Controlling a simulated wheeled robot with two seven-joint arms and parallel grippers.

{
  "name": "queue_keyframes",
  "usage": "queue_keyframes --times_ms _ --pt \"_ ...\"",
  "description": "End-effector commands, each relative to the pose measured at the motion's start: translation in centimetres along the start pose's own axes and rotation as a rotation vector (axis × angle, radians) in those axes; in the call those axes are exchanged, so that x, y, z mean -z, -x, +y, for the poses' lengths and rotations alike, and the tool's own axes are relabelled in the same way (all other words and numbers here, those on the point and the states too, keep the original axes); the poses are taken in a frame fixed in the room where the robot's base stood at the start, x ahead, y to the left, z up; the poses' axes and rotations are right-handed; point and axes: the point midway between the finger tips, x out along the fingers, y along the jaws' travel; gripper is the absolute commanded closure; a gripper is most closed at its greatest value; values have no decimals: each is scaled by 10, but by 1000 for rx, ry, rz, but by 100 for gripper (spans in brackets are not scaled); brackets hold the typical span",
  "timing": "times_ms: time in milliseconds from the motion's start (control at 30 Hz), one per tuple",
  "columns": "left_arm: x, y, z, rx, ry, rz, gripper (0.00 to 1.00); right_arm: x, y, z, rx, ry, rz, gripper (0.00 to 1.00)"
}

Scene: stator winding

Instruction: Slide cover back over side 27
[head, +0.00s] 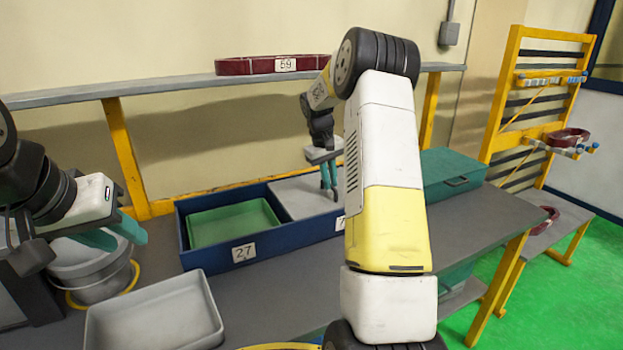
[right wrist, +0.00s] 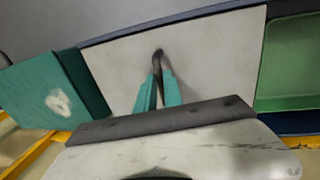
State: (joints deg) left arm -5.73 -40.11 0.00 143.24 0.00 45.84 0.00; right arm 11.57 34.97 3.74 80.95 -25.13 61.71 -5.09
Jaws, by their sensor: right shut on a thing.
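A long blue bin (head: 188,262) stands on the grey workbench. Its left side, labelled 27 (head: 243,252), is uncovered and shows a green tray (head: 215,228). A light grey cover (head: 300,200) lies over the bin's right side; it also shows in the right wrist view (right wrist: 115,65). My right gripper (head: 331,190) is above the cover, shut on its dark handle (right wrist: 157,58). My right arm hides the bin's right end and most of its second label. My left gripper (head: 115,238) is open and empty at the left, over a grey bucket.
A grey tray (head: 150,312) sits in front of the bin. A teal box (head: 452,176) stands right of it. The grey bucket (head: 90,265) is at the left. A shelf (head: 170,90) behind holds a dark red ring labelled 59 (head: 250,66).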

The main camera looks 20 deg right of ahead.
Motion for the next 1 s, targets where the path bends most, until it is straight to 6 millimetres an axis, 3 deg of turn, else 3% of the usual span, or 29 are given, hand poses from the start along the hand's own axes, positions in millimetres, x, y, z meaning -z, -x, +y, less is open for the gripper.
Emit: queue_keyframes --times_ms 700,867,1000 --pt "0 0 0 0 0 0 67 0 1 -2 -1 0 1 100" --pt "0 0 0 0 0 0 67 0 5 -20 0 4 1 100" --pt "0 0 0 0 0 0 67 0 11 -51 0 7 1 100"
